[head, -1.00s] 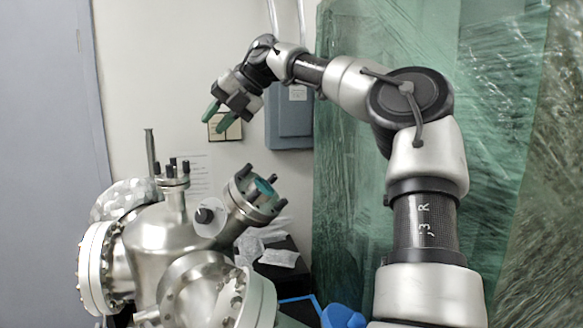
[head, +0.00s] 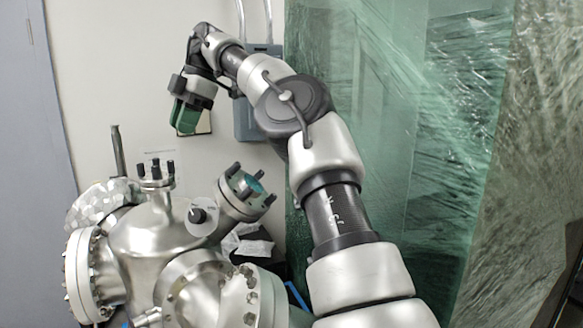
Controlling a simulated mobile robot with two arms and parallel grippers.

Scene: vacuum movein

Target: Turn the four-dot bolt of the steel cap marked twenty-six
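A steel vacuum chamber (head: 150,240) stands at the lower left in the head view. A small steel cap (head: 157,183) with several dark upright bolts sits on its top. A tilted port (head: 243,192) with dark bolts and a green inside points up and right. No number twenty-six and no dot marks can be read, so I cannot tell which cap or bolt is named. My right gripper (head: 186,118), with green fingers pointing down, hangs above and behind the chamber top, apart from it. Its fingers overlap in this view, so their gap is hidden. My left gripper is out of view.
A round black knob on a pale disc (head: 203,216) sits between the cap and the tilted port. A large bolted flange (head: 82,275) is on the left. A grey wall box (head: 258,105) is behind my arm. Green plastic wrap (head: 390,110) covers the right side.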

